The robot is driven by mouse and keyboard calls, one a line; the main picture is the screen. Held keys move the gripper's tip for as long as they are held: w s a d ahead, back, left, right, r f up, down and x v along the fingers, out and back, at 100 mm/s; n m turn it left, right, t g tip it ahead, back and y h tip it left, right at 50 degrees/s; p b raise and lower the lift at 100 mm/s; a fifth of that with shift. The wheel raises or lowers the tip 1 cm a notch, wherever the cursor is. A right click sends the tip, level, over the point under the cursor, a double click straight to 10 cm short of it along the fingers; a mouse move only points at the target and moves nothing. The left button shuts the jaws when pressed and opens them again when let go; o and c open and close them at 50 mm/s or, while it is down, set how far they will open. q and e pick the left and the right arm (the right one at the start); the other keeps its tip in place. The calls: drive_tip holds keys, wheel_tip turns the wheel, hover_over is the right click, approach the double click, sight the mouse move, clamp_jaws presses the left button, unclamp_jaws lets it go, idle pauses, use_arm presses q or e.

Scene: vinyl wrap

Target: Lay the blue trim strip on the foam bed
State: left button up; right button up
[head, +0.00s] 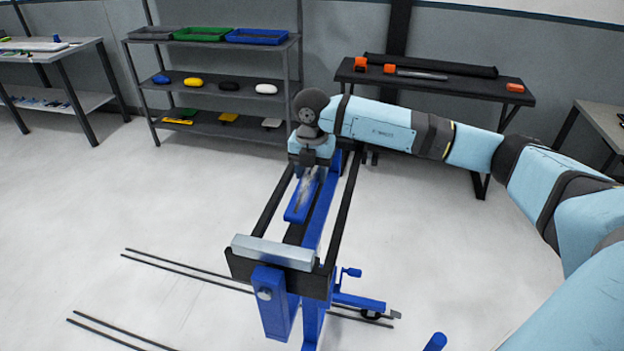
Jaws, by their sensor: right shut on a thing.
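My right gripper (307,186) reaches down from the end of my right arm over a blue stand. It is shut on a blue strip (298,212), which looks like the trim strip. The strip lies lengthwise between the stand's rails, and its far end is hidden by the gripper. The stand has two long black rails (345,208) and a black crosspiece at the front, which look like the foam bed. I cannot tell whether the strip touches the stand. My left gripper is not in view.
A light grey block (272,251) sits on the stand's front crosspiece. A shelf rack (215,92) with trays stands at the back left. A dark table (440,83) with orange-ended tools stands behind my right arm. Thin dark bars lie low at the left; the floor around is open.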

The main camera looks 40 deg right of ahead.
sight(312, 172)
wheel_tip(312, 172, down, 3)
drive_tip(key=shift+r, duration=0.1)
drive_tip(key=o, duration=1)
drive_tip(key=shift+r, duration=0.55)
wheel_tip(312, 172, up, 10)
drive_tip(key=shift+f+b, duration=0.2)
drive_tip(key=shift+b, duration=0.3)
drive_tip(key=shift+r, duration=0.7)
